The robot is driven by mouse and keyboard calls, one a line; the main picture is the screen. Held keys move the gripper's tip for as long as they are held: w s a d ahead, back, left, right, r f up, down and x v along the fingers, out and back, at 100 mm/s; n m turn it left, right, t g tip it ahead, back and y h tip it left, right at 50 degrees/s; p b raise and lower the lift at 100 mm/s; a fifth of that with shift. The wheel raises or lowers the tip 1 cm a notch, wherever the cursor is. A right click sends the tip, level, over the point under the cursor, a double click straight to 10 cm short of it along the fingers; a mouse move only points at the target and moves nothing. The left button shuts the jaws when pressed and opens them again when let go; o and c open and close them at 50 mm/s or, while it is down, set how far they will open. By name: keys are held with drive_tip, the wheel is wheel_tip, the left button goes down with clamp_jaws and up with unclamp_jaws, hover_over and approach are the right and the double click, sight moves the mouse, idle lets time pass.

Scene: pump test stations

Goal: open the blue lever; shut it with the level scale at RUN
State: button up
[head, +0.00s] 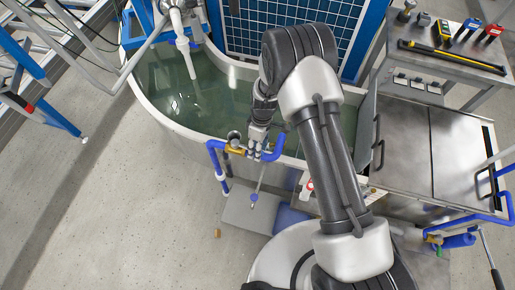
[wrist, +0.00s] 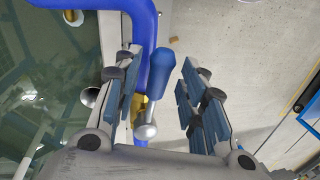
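My gripper (wrist: 160,100) is open above the valve on the blue pipe at the tank's front rim. In the wrist view the blue lever (wrist: 158,72) lies between the two finger pads, with a gap visible on its right side. Its metal end (wrist: 145,131) is near the gripper's palm, and brass fitting (wrist: 139,106) shows beside it. In the head view my gripper (head: 258,144) hangs over the brass valve (head: 236,151), and partly hides the lever. I cannot make out a level scale or a RUN mark in either view.
The tank (head: 150,105) holds greenish water behind the valve. Blue pipe (wrist: 150,35) runs close to the left finger. A steel cabinet (head: 405,145) and a tool bench (head: 465,60) stand at the right.

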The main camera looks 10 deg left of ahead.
drive_tip(key=shift+c, duration=0.2)
clamp_jaws()
idle(0.3)
idle(0.3)
